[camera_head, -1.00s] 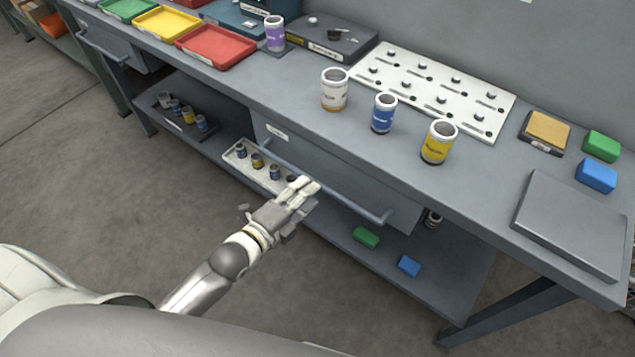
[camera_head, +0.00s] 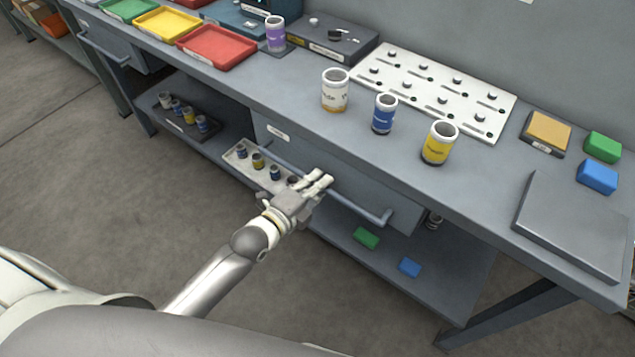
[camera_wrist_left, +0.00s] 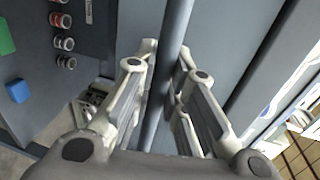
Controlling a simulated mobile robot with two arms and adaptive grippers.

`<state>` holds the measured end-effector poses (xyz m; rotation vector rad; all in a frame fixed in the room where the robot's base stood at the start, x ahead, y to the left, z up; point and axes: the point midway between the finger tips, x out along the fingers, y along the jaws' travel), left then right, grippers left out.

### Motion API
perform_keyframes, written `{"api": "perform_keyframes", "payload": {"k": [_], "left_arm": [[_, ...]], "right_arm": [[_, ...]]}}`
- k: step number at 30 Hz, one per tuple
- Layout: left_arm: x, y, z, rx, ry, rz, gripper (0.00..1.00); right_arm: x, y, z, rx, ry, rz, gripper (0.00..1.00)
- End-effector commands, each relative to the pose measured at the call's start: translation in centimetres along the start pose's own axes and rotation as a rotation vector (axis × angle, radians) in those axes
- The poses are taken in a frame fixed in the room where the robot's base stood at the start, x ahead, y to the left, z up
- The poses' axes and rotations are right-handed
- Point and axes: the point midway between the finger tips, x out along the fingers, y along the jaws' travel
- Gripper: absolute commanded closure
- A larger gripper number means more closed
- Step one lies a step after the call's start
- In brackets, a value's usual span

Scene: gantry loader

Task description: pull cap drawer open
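The cap drawer (camera_head: 345,172) is the grey drawer under the bench top, with a small white label at its upper left. It looks shut. A long bar handle (camera_head: 354,208) runs across its front. My left gripper (camera_head: 322,180) is at the middle of this handle. In the left wrist view the handle bar (camera_wrist_left: 170,62) passes between the two fingers of my left gripper (camera_wrist_left: 166,50). The fingers are apart, one on each side of the bar; firm contact does not show. My right gripper is not in view.
On the bench top stand a white can (camera_head: 335,92), a blue can (camera_head: 384,114) and a yellow can (camera_head: 439,145). The lower shelf holds a tray (camera_head: 236,154) of small cans, a green block (camera_head: 367,238) and a blue block (camera_head: 409,267). The floor before the drawer is clear.

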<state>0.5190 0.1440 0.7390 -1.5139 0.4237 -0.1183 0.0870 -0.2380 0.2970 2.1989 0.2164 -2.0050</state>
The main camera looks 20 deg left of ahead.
Motion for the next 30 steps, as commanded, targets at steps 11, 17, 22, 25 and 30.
{"api": "perform_keyframes", "payload": {"k": [11, 17, 22, 25, 30], "left_arm": [[-0.3, 0.0, 0.0, 0.0, 0.0, 0.001, 1.0], [-2.3, 0.3, 0.0, 0.001, 0.001, 0.006, 1.0], [-5.8, 0.9, 0.0, 0.0, 0.001, 0.01, 1.0], [-8.3, 1.4, -0.1, 0.0, 0.002, 0.01, 1.0], [-12.5, 2.3, -0.1, -0.001, 0.001, 0.009, 1.0]], "right_arm": [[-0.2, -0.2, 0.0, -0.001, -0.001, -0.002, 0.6], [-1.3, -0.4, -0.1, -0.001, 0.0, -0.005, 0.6], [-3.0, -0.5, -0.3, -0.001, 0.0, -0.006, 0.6], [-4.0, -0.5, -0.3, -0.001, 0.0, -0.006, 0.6], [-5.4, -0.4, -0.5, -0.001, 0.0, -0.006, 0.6]]}}
